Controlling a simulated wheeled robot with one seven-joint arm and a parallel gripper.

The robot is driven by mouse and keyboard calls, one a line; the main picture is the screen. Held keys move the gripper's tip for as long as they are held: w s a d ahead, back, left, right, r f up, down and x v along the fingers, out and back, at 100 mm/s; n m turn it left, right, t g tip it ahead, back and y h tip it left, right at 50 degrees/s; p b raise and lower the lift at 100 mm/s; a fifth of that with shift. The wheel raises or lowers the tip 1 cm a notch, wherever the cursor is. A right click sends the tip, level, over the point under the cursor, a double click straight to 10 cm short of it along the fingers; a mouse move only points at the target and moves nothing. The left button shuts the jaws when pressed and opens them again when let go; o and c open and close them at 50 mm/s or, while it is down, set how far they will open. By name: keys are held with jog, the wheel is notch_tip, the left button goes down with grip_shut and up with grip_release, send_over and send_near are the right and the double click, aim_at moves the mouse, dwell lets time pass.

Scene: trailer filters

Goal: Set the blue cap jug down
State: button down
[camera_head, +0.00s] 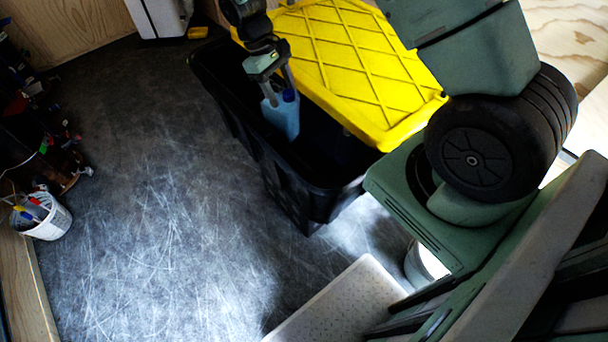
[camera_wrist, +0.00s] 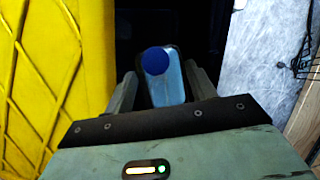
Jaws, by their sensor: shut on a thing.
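The blue cap jug (camera_head: 281,118) is a light blue container with a dark blue cap. My gripper (camera_head: 276,88) is shut on it near its top. The jug hangs at or inside the open part of a black tote (camera_head: 233,108) beside its yellow lid (camera_head: 345,62). In the wrist view the jug (camera_wrist: 167,84) sits between the two fingers of my gripper (camera_wrist: 163,88), its round blue cap facing the camera. Dark tote interior surrounds it there. I cannot tell whether the jug's base touches the tote's bottom.
The yellow lid covers the right part of the tote. A white bucket with tools (camera_head: 42,216) stands at the left by a dark cluttered rack (camera_head: 35,140). A pale perforated panel (camera_head: 340,305) is at the bottom. The grey floor (camera_head: 150,190) left of the tote is clear.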

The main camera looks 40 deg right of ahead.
aim_at(300, 129)
jog(key=w+d+f+n+t+h+b, duration=0.2)
jog(key=w+d+f+n+h+b, duration=0.15)
jog(key=w+f+n+b, duration=0.95)
jog(key=s+f+m+b, duration=0.1)
jog(key=s+f+b, duration=0.1)
jog(key=s, duration=0.6)
jog(key=s+d+f+m+b, duration=0.1)
jog(key=s+f+b, duration=0.1)
jog(key=s, duration=0.6)
jog(key=shift+d+f+m+y, duration=0.25)
jog(key=shift+f+m+y, duration=0.05)
jog(key=shift+m+y, duration=0.15)
jog(key=shift+f, duration=0.1)
jog(key=shift+c, duration=2.4)
grip_release()
jog(key=shift+f, duration=0.1)
